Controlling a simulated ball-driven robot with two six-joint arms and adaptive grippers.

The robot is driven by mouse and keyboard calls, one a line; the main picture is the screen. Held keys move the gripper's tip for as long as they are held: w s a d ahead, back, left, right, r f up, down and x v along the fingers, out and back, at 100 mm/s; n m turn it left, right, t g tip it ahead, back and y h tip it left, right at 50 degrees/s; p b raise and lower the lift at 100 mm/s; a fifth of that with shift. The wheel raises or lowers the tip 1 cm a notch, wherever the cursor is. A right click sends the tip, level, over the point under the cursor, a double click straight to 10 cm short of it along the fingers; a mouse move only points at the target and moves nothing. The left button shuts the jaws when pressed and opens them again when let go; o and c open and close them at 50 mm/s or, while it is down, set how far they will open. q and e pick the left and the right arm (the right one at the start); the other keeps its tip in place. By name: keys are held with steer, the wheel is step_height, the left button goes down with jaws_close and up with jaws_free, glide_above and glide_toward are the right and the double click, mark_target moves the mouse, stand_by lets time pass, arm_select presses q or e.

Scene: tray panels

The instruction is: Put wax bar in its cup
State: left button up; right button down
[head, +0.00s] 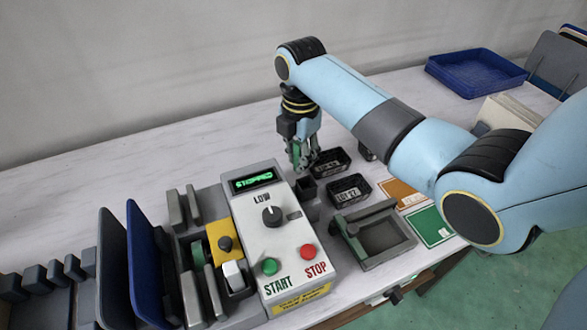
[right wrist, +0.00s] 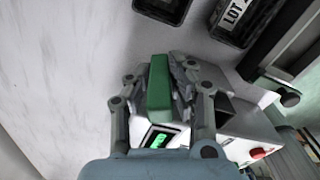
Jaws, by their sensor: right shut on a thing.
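My right gripper (head: 302,163) is shut on a green bar, which I take for the wax bar. The bar (right wrist: 159,88) shows clearly between the fingers in the right wrist view. In the head view the fingers mostly hide it. The gripper points down behind the control box. A small dark square cup (head: 307,187) stands just below the fingertips in the head view, beside the box. Whether the bar touches the cup I cannot tell. My left gripper is not in view.
The control box (head: 274,237) reads STOPPED. Black lot bins (head: 349,189) and a grey frame fixture (head: 378,237) stand to the right. Blue and dark upright panels (head: 147,262) fill the left. A blue tray (head: 476,73) lies at the back right. The table's back left is clear.

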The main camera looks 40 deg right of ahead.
mark_target(294, 170)
steer(key=shift+w+a+f, duration=0.25)
steer(key=shift+w+f, duration=0.25)
steer(key=shift+w, duration=0.05)
step_height(294, 170, down, 3)
steer(key=shift+f, duration=0.55)
steer(key=c, duration=1.2)
jaws_free()
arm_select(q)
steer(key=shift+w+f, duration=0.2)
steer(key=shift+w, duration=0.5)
